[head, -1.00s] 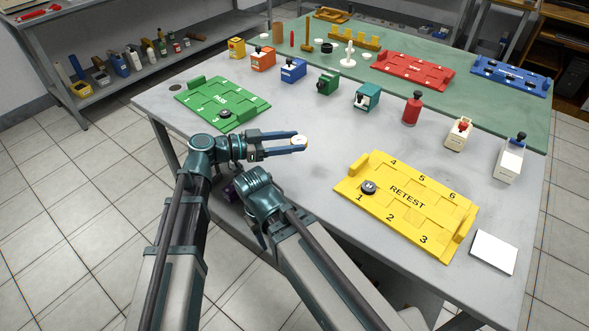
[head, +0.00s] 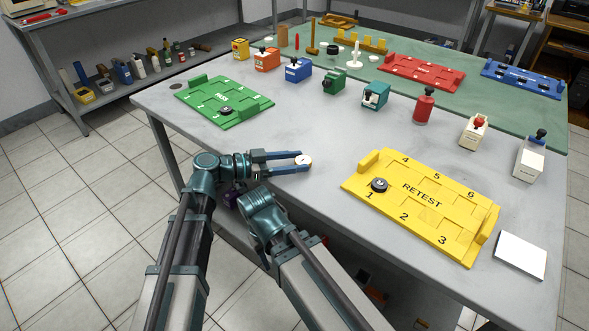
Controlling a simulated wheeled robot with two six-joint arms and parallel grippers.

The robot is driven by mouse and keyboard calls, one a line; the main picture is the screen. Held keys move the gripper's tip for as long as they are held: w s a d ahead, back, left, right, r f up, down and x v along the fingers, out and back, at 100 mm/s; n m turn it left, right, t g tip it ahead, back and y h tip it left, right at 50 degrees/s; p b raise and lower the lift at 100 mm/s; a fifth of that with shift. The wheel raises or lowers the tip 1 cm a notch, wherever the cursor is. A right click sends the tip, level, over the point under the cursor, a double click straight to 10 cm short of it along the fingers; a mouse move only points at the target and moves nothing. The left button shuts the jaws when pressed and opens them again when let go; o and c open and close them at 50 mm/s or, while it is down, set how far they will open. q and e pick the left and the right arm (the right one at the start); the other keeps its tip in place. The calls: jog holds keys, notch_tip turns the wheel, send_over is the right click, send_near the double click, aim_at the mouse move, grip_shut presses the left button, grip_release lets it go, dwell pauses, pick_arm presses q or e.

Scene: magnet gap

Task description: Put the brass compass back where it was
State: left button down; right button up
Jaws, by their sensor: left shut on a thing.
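My left gripper (head: 301,160) reaches in over the near left part of the grey table, its two blue fingers shut on a small round thing with a pale face and brassy rim, which looks like the brass compass (head: 304,161). I cannot tell whether the compass touches the table. The green PASS tray (head: 255,103), with a dark round piece (head: 226,110) on it, lies behind and to the left. The yellow RETEST tray (head: 455,208) lies to the right, with a dark round piece (head: 379,184) at its slot 1.
Several coloured boxes, among them blue (head: 298,70), green (head: 334,81) and teal (head: 375,95), stand in a row behind. A red bottle (head: 424,106) stands further right. A white card (head: 520,256) lies at the right edge.

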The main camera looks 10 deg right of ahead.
pick_arm(q)
jog(key=shift+f, duration=0.3)
jog(key=shift+c, duration=1.2)
grip_release()
jog(key=shift+r, duration=0.1)
